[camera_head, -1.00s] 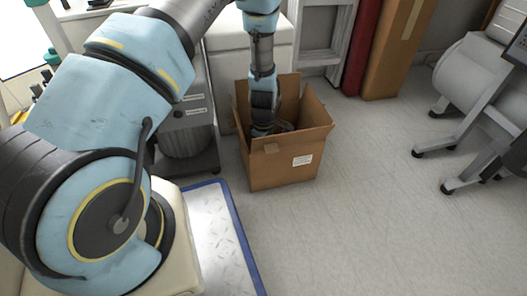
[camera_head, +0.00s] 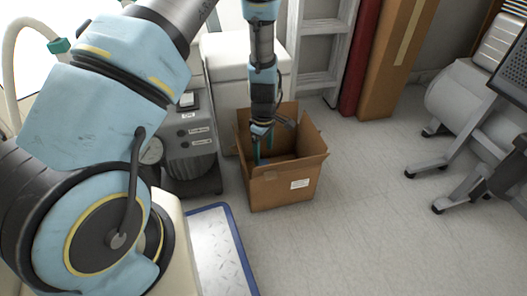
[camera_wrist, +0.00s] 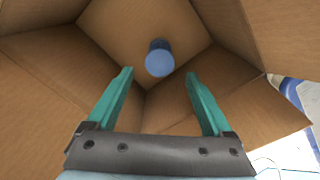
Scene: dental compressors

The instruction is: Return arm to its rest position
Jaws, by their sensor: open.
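My gripper (camera_wrist: 160,90) is open, its two teal fingers spread apart with nothing between them. In the head view my gripper (camera_head: 262,150) points down into the open cardboard box (camera_head: 282,187), with its fingertips at about the level of the box's opening. In the wrist view, a blue cylindrical object (camera_wrist: 159,60) stands or lies on the box floor beyond the fingertips, apart from them. The inside walls of the box (camera_wrist: 55,75) surround the fingers in that view.
A grey compressor unit (camera_head: 190,150) and a white cabinet (camera_head: 225,80) stand close by the box. A ladder (camera_head: 322,50), a red roll (camera_head: 362,55) and a tall cardboard box (camera_head: 397,60) are behind. A blue-edged metal plate (camera_head: 218,250) lies in front.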

